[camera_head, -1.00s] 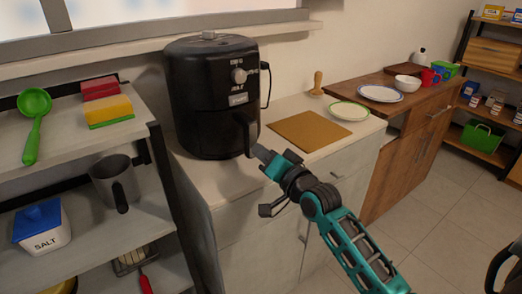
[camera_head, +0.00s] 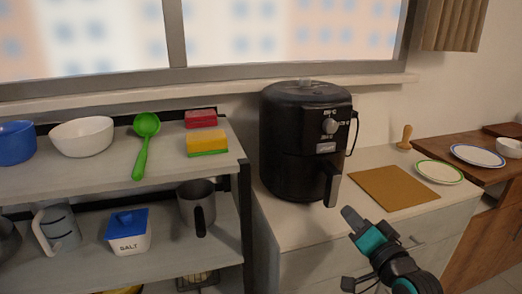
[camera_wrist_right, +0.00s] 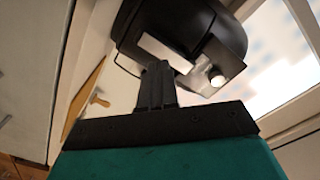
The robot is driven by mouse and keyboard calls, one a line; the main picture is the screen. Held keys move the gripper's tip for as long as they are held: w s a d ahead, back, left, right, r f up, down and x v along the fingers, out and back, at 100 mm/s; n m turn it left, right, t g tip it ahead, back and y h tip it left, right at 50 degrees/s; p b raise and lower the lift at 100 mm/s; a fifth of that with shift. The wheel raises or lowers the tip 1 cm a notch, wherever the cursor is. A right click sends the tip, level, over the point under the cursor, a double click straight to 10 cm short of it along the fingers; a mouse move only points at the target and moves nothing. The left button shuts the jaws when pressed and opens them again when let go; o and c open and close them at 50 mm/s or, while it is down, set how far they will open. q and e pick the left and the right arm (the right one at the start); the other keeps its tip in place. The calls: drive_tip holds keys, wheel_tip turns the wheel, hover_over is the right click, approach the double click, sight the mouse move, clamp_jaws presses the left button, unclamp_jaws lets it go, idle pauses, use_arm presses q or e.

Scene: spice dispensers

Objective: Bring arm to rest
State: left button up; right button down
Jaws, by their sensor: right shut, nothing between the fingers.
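My right gripper (camera_head: 349,214) is in front of the counter, just below and to the right of the air fryer's handle in the head view. Its fingers are together and hold nothing; they also show shut in the right wrist view (camera_wrist_right: 157,75). The black air fryer (camera_head: 303,140) stands on the light counter, and its drawer looks closed. It also fills the upper middle of the right wrist view (camera_wrist_right: 180,30). A gap between fingertips and handle is hard to judge. My left gripper is not in view.
A brown cutting board (camera_head: 395,188) and a green-rimmed plate (camera_head: 440,172) lie on the counter (camera_head: 290,215) right of the fryer. The shelf unit (camera_head: 100,178) at left holds bowls, a green ladle (camera_head: 145,140), sponges, a salt box (camera_head: 128,232) and a metal mug (camera_head: 197,205).

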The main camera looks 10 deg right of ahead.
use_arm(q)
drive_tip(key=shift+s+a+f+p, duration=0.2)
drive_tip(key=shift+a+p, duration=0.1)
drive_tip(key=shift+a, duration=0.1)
use_arm(e)
drive_tip(key=s+a+f+n+g, duration=0.3)
drive_tip(key=s+a+f+n, duration=0.2)
drive_tip(key=s+f, duration=0.4)
drive_tip(key=s+a+f+n+g, duration=0.4)
drive_tip(key=s+a+f, duration=0.3)
drive_tip(key=f, duration=0.5)
drive_tip(key=shift+s+a+f+n+y, duration=0.15)
drive_tip(key=shift+s+f+n+y, duration=0.25)
drive_tip(key=shift+s+n, duration=0.7)
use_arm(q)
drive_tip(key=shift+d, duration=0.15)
use_arm(e)
drive_tip(key=shift+s, duration=0.1)
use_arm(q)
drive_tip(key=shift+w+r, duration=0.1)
use_arm(e)
drive_tip(key=c, duration=1.9)
unclamp_jaws()
